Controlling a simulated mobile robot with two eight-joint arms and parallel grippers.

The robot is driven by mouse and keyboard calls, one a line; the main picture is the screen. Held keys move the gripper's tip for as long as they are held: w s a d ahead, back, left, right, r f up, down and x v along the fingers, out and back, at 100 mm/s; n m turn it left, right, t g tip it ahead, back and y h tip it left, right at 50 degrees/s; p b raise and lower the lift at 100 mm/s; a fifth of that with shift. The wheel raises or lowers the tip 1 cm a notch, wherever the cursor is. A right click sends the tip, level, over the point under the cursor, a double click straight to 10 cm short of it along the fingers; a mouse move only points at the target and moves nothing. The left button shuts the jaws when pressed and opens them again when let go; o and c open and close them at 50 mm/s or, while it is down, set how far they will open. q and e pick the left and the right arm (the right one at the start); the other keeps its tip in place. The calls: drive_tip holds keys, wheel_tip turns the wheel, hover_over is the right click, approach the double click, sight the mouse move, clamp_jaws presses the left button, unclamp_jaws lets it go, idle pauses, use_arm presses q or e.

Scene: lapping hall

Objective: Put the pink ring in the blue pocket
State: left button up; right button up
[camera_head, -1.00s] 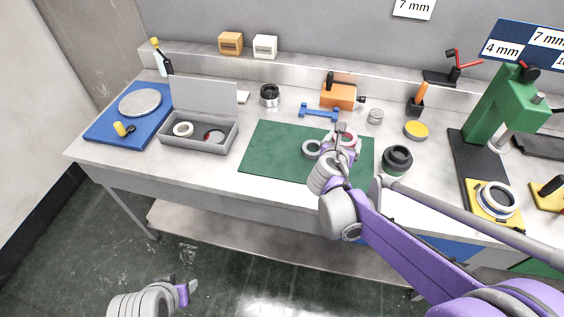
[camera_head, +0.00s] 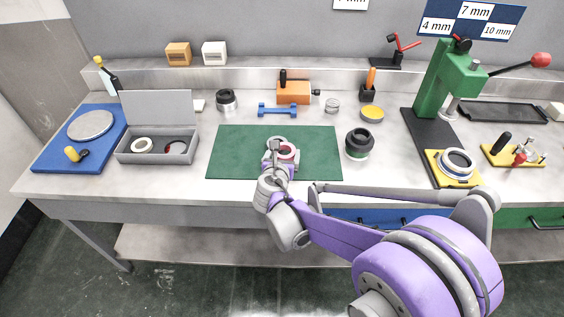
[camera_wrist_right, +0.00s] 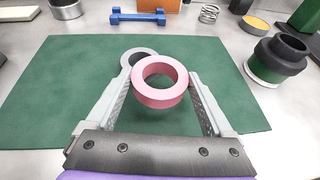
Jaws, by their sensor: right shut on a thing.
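My right gripper (camera_head: 280,157) is over the green mat (camera_head: 233,165). It is shut on the pink ring (camera_wrist_right: 160,92), which sits between the fingertips in the right wrist view. The pink ring also shows at the gripper's tip in the head view (camera_head: 288,152). It seems to be held above the mat, but the height is hard to judge. A grey ring (camera_wrist_right: 134,56) lies on the mat just behind it and is partly covered. I cannot clearly make out a blue pocket. My left gripper is out of view.
An open grey box (camera_head: 126,156) holding rings stands left, beside a blue board (camera_head: 50,158). A black jar (camera_head: 359,144) stands right of the mat. Farther right are a green press (camera_head: 440,80) and a yellow plate (camera_head: 437,170) carrying a ring. The mat's left half is clear.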

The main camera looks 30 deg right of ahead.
drive_tip(key=shift+f+b, duration=0.35)
drive_tip(key=shift+f, duration=1.4)
drive_tip(key=shift+f, duration=0.1)
drive_tip(key=o, duration=1.1)
drive_tip(key=shift+o, duration=0.6)
